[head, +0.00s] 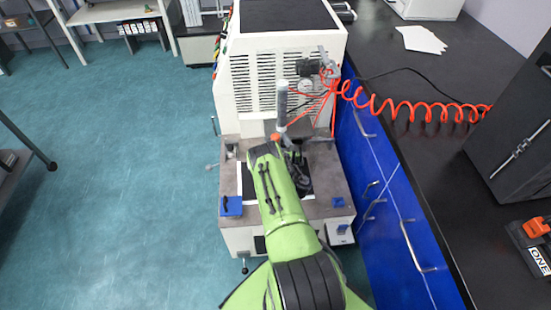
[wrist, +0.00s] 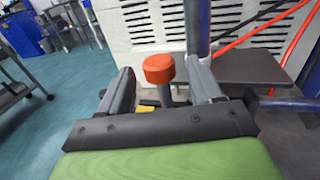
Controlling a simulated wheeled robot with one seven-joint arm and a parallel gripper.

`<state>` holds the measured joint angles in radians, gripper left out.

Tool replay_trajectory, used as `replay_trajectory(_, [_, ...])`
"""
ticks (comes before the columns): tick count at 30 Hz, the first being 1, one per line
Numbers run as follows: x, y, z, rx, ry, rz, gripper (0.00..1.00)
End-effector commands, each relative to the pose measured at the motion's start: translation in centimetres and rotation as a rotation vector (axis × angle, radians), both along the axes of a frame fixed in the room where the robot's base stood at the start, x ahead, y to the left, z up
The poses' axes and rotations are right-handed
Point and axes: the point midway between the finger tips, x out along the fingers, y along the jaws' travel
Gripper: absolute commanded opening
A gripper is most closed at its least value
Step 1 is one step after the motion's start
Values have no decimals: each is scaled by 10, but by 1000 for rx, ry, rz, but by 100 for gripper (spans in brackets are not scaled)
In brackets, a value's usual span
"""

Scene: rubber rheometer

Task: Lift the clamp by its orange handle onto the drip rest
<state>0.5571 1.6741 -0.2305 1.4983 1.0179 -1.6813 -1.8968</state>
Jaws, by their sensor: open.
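The orange handle (wrist: 159,68) is a short round knob on a grey stem in the wrist view. My gripper (wrist: 160,74) is open, with one finger on each side of the handle and visible gaps between. In the head view a small piece of the orange handle (head: 275,136) shows just past the end of my green arm. The rest of the clamp is mostly hidden behind my gripper and arm. I cannot pick out the drip rest for certain in either view.
The white machine (head: 283,70) with slatted vents stands behind the handle. A grey upright cylinder (head: 282,104) rises close to my gripper. A coiled red hose (head: 420,108) runs right over the black bench (head: 400,60). Floor to the left is clear.

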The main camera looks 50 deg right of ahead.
Motion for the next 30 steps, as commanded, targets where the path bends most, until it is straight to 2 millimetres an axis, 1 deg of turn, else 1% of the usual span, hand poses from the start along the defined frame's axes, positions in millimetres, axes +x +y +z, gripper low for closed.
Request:
replay_trajectory(1, [6, -2, -4, -2, 3, 3, 64])
replay_trajectory(3, [11, -5, -3, -1, 3, 1, 64])
replay_trajectory(10, [13, -7, 0, 3, 1, -2, 64])
replay_trajectory(11, [13, -7, 0, 3, 1, -2, 61])
replay_trajectory(18, [13, -7, 0, 2, 2, -2, 24])
replay_trajectory(23, [12, -7, -1, 2, 2, -2, 0])
replay_trajectory(30, [13, -7, 0, 0, 1, -1, 0])
